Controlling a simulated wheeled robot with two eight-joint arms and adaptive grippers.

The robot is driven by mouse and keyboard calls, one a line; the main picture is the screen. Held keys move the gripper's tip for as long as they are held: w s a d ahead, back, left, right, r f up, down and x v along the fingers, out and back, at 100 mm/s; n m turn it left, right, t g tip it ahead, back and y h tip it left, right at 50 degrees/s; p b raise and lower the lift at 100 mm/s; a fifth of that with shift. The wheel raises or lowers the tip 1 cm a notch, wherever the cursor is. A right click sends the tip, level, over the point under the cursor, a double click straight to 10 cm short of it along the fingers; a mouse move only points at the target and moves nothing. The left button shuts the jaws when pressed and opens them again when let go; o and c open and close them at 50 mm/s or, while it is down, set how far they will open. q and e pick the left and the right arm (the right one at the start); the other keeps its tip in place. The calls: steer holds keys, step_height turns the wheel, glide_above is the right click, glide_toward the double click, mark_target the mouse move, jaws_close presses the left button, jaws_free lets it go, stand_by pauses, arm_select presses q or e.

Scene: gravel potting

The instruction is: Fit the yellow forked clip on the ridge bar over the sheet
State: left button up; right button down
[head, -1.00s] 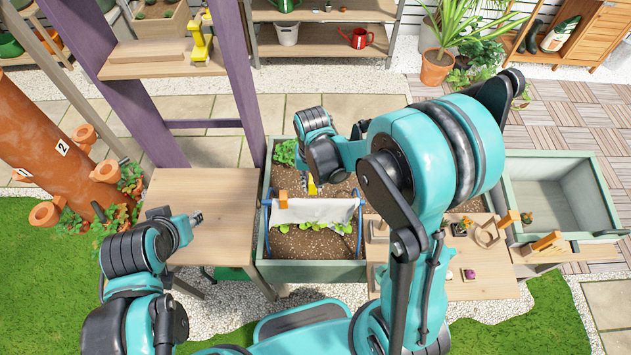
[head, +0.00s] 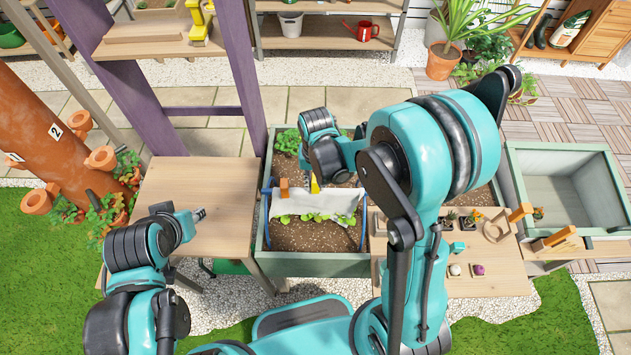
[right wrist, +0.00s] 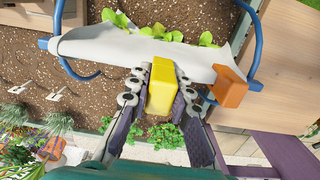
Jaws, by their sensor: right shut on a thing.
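A white sheet (head: 322,204) hangs over the ridge bar between blue hoops (head: 362,222) in the planter bed. An orange clip (head: 284,190) sits on the ridge near the sheet's left end; it also shows in the right wrist view (right wrist: 229,87). My right gripper (right wrist: 161,92) is shut on the yellow clip (right wrist: 162,85), near the sheet's middle. The clip's far end overlaps the sheet's edge in that view; I cannot tell whether they touch. The clip's fork and the bar under the sheet are hidden. My left gripper (head: 201,214) is over the left table, its jaws too small to read.
The planter (head: 318,266) holds soil and green seedlings. A wooden table (head: 196,190) at left is bare. The right bench (head: 490,285) carries small pots and wooden pieces. An empty grey-green crate (head: 560,150) stands at right. A purple post (head: 243,75) rises behind the left table.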

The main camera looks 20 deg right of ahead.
steer(key=shift+f, duration=0.25)
steer(key=shift+f+b, duration=0.3)
steer(key=shift+b, duration=0.2)
steer(key=shift+f, duration=0.1)
steer(key=c, duration=1.3)
jaws_free()
